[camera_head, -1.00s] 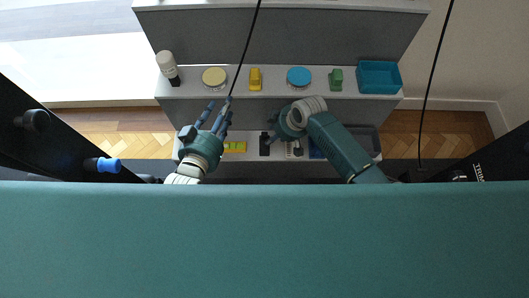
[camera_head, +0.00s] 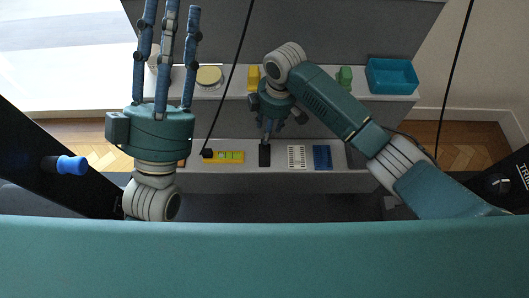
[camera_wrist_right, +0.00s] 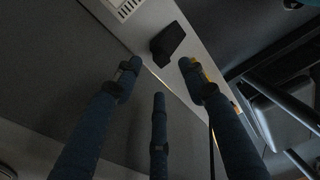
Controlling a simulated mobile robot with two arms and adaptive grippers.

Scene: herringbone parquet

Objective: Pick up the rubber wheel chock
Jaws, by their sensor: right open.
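The rubber wheel chock, a small black block, lies on the lower shelf in the head view (camera_head: 264,156). In the right wrist view it shows as a dark wedge (camera_wrist_right: 167,44) just beyond the fingertips. My right gripper (camera_head: 268,124) reaches down over the shelf, close to the chock and partly in front of it. In the right wrist view its three fingers (camera_wrist_right: 160,76) are spread and empty, apart from the chock.
On the lower shelf, a yellow-green level (camera_head: 228,157) lies left of the chock; a white slotted piece (camera_head: 296,157) and a blue item (camera_head: 322,157) lie right. The upper shelf holds a cream disc (camera_head: 209,77), yellow block (camera_head: 253,76), green block (camera_head: 344,76) and teal tray (camera_head: 391,75).

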